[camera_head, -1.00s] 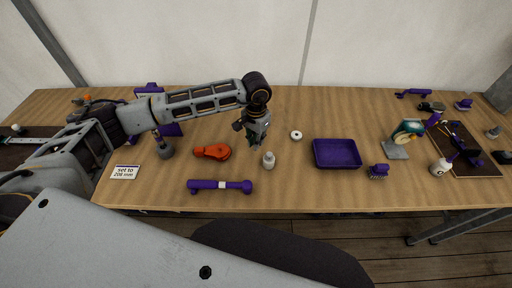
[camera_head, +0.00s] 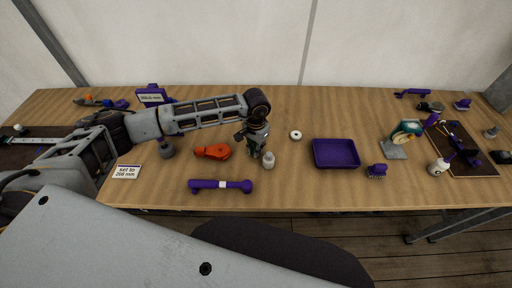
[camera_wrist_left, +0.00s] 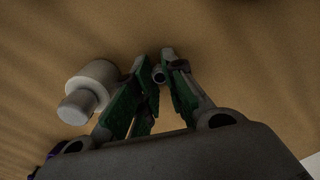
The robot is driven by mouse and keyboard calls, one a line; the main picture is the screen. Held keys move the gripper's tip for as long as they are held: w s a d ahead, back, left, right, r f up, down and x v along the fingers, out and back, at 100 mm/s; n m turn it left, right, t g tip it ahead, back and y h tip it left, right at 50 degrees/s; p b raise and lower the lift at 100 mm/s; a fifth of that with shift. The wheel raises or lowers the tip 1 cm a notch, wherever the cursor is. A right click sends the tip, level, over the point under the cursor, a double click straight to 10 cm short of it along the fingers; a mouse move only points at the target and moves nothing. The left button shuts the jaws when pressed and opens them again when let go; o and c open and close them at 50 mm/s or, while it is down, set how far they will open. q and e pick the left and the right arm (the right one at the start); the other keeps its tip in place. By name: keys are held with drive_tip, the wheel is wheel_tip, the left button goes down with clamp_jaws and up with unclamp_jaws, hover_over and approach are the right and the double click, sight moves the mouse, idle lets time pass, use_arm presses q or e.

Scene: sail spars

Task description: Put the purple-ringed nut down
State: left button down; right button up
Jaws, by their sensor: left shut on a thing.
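My left gripper (camera_head: 254,154) is low over the middle of the table, just left of a small white-grey bottle (camera_head: 268,160). In the left wrist view its green-padded fingers (camera_wrist_left: 157,68) are close together around a small dark grey round piece (camera_wrist_left: 160,75) at their tips. This is probably the nut, but no purple ring shows on it. I cannot tell whether it touches the table. My right gripper is not in view.
An orange tool (camera_head: 212,151) and a purple bar (camera_head: 220,185) lie left of the gripper. A white ring (camera_head: 295,134) and a purple tray (camera_head: 336,167) are to the right. A "set to 208 mm" card (camera_head: 127,171) lies at the front left. Bare wood lies behind the gripper.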

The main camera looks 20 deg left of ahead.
use_arm(q)
drive_tip(key=shift+f, duration=0.2)
drive_tip(key=c, duration=1.5)
unclamp_jaws()
drive_tip(key=shift+r, duration=0.15)
drive_tip(key=shift+r, duration=0.15)
drive_tip(key=shift+r+b, duration=1.6)
drive_tip(key=shift+r, duration=4.3)
drive_tip(key=shift+s+f, duration=0.1)
